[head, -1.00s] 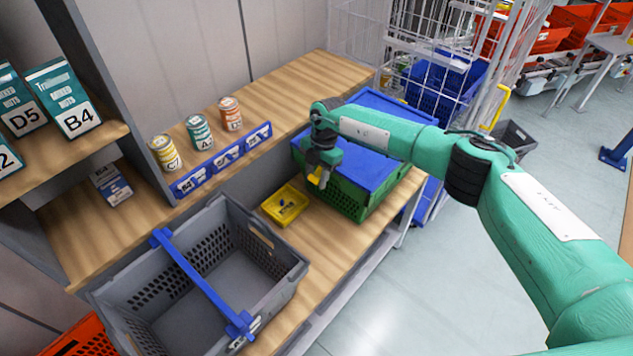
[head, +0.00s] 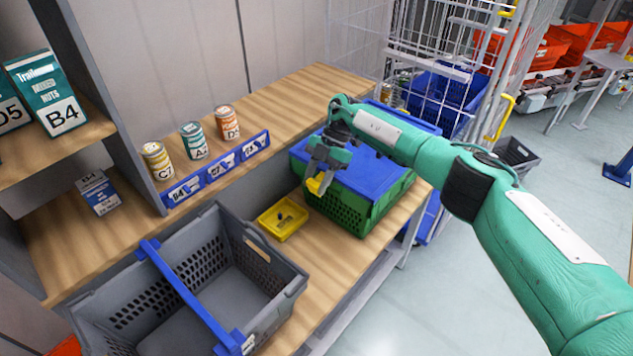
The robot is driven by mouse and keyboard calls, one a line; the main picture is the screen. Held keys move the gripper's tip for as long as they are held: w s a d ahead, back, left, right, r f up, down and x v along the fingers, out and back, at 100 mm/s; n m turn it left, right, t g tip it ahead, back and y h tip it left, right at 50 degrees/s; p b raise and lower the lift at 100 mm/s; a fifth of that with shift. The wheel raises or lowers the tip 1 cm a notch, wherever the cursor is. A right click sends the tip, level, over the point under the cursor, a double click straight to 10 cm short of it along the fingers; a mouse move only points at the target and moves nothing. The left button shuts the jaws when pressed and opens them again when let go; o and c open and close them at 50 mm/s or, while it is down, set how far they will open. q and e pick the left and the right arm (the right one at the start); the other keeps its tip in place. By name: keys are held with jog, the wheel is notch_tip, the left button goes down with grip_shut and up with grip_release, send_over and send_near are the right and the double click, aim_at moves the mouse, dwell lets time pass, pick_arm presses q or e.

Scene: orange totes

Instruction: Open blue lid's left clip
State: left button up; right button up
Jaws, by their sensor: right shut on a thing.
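The blue lid (head: 372,177) lies on a green crate (head: 347,213) on the wooden bench. My right gripper (head: 318,178) reaches over the lid from the right and points down at the crate's near left side. It is shut on a small yellow piece (head: 317,185), which looks like the left clip. The gripper hides part of that side, and the piece is too small to tell whether the clip is raised. My left gripper is not in view.
A yellow tray (head: 281,219) sits just left of the crate. A grey basket (head: 252,248) with a blue handle stands nearer. Several cans line the upper shelf behind a blue label strip (head: 217,170). A wire cage (head: 455,50) stands behind the crate.

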jog(key=o, duration=1)
jog(key=b+v, duration=0.5)
jog(key=v, duration=0.8)
jog(key=shift+d+r, duration=0.2)
jog(key=shift+r, duration=0.1)
jog(key=shift+w, duration=0.15)
jog(key=shift+c, duration=0.5)
